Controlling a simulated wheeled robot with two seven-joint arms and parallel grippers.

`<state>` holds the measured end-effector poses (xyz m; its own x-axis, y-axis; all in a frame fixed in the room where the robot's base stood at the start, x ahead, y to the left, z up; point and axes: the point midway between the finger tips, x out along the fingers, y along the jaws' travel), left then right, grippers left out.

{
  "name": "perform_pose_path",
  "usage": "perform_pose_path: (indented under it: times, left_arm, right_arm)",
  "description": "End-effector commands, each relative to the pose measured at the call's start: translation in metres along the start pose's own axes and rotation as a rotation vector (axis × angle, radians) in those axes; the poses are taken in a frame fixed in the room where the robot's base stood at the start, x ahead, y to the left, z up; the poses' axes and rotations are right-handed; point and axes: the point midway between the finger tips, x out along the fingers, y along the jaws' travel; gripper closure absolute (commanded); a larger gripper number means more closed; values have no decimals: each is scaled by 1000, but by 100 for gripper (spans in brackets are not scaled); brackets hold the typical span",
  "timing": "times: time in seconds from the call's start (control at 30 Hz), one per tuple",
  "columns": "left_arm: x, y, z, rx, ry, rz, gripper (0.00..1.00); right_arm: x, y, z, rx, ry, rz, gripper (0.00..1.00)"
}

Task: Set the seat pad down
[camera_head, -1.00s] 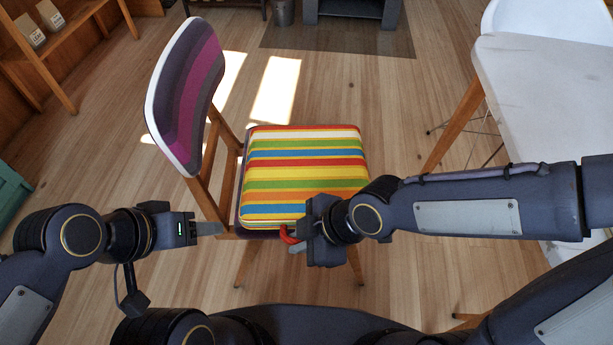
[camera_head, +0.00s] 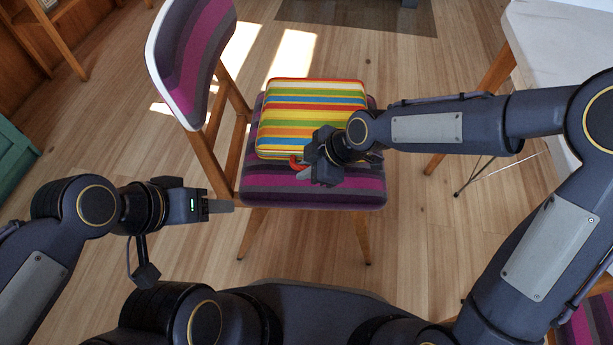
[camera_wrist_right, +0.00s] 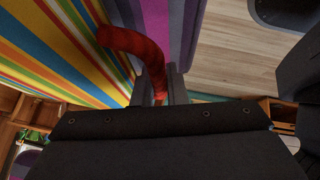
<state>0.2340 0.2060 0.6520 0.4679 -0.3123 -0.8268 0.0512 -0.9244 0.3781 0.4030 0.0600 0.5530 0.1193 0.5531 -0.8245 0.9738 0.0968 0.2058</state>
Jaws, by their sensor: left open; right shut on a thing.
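The seat pad (camera_head: 312,104) has bright stripes in red, yellow, green, blue and white. It is over the far part of the seat of a wooden chair with a purple-and-grey striped seat (camera_head: 310,193). My right gripper (camera_head: 306,169) is shut on the pad's red strap at its near edge. The red strap (camera_wrist_right: 135,45) also shows between the fingers in the right wrist view, with the striped pad (camera_wrist_right: 50,50) to the left. I cannot tell whether the pad touches the seat fully. My left gripper (camera_head: 228,206) is open and empty, left of the chair's seat.
The chair's backrest (camera_head: 192,55) rises on the left. A white-topped table (camera_head: 570,50) stands at the right. A teal box (camera_head: 15,150) is at the left edge. Wooden floor (camera_head: 110,130) lies open around the chair.

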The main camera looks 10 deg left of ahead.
Motion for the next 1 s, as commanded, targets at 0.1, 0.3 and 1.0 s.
perform_pose_path:
  times: [0.1, 0.3, 1.0]
  left_arm:
    - [3, -2, 2, 0, 0, 0, 45]
    - [20, -9, 10, 0, 0, 0, 45]
    - [18, -8, 9, 0, 0, 0, 45]
  right_arm:
    - [7, 4, 4, 0, 1, 2, 100]
    - [34, 1, 21, -1, 0, 1, 100]
    - [32, 0, 22, 1, 0, 1, 66]
